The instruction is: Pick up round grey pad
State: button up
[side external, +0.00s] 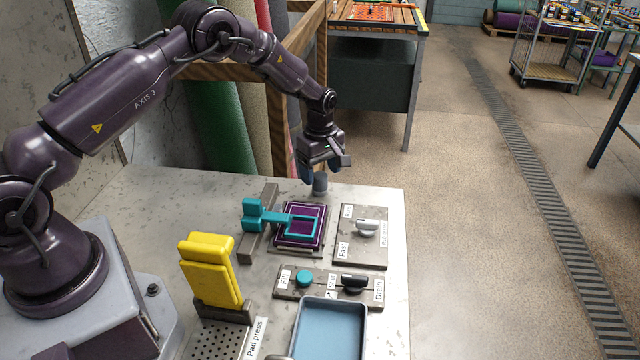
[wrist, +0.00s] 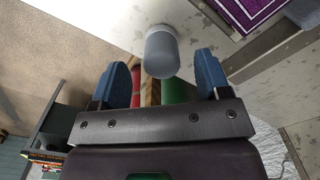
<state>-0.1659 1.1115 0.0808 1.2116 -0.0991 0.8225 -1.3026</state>
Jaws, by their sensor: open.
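The round grey pad (side external: 320,184) shows in the side view as a small grey-blue upright cylinder at the far edge of the pale worktop. In the wrist view, the pad (wrist: 161,52) has a rounded near end and lies between the two fingertips, with a gap on each side. My gripper (side external: 322,172) points down just above the pad, its fingers spread. The blue fingertips of my gripper (wrist: 161,70) look open and empty. I cannot tell how far the fingertips reach down beside the pad.
A purple framed pad (side external: 299,240) with a teal clamp (side external: 262,216) sits close in front. A panel with a grey knob (side external: 367,228) is to the right. Nearer are a yellow press lever (side external: 212,270), Fill and Drain knobs (side external: 305,278), and a blue tray (side external: 330,335).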

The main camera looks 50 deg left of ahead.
aim_at(320, 174)
notch_tip(320, 174, down, 4)
jog(key=shift+s+r, duration=0.1)
jog(key=shift+r, duration=0.1)
jog(key=c, duration=1.1)
jog(key=shift+r, duration=0.15)
jog(key=shift+r, duration=0.2)
notch_tip(320, 174, up, 2)
jog(key=shift+r, duration=0.15)
jog(key=s+d+r, duration=0.1)
jog(key=s+r, duration=0.2)
jog(key=s, duration=0.1)
jog(key=s+d+r, duration=0.1)
jog(key=s+r, duration=0.2)
jog(key=s, duration=0.2)
jog(key=s+d+r, duration=0.1)
jog(key=s+r, duration=0.3)
jog(key=shift+s, duration=0.35)
